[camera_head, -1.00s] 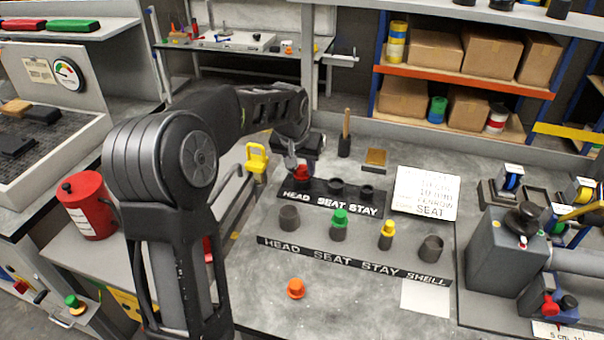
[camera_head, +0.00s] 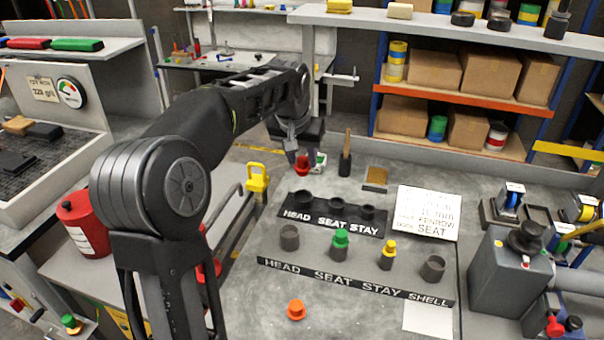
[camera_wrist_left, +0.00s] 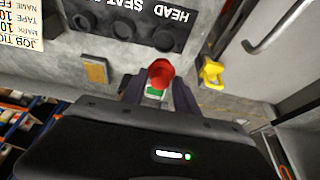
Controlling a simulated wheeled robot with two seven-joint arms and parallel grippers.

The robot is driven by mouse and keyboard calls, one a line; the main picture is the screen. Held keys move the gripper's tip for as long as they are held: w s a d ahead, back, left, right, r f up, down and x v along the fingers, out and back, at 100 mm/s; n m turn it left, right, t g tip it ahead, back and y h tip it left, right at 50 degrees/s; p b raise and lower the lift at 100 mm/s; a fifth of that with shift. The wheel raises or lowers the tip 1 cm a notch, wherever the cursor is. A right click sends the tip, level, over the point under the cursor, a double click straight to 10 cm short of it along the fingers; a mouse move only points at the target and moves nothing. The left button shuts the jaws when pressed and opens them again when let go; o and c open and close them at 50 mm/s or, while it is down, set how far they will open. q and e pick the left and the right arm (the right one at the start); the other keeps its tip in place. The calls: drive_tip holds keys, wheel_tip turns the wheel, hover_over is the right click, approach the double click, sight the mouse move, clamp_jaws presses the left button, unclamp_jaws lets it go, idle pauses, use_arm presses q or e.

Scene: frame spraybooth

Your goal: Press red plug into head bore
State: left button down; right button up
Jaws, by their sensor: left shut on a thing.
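My left gripper (camera_head: 292,152) is shut on the red plug (camera_head: 302,166) behind the back black rack (camera_head: 332,222). In the left wrist view the red plug (camera_wrist_left: 160,73) sits between the gripper's fingers (camera_wrist_left: 158,88). The back rack, marked HEAD, SEAT, STAY, has empty holders, including its HEAD holder (camera_head: 303,197). In the front row, the grey cylinder above the word HEAD (camera_head: 289,238) is open and empty. Beside it, a green plug (camera_head: 341,238) stands at SEAT and a yellow plug (camera_head: 389,247) at STAY. The SHELL cylinder (camera_head: 432,267) looks empty. My right gripper is out of view.
An orange plug (camera_head: 296,310) lies on the bench in front of the label strip. A wooden-handled tool (camera_head: 346,155) stands behind the rack. A yellow-handled item (camera_head: 257,178) is left of it. A small green-and-white thing (camera_head: 321,160) is beside the red plug; I cannot tell what.

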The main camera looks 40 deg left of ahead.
use_arm(q)
drive_tip(key=shift+r, duration=0.8)
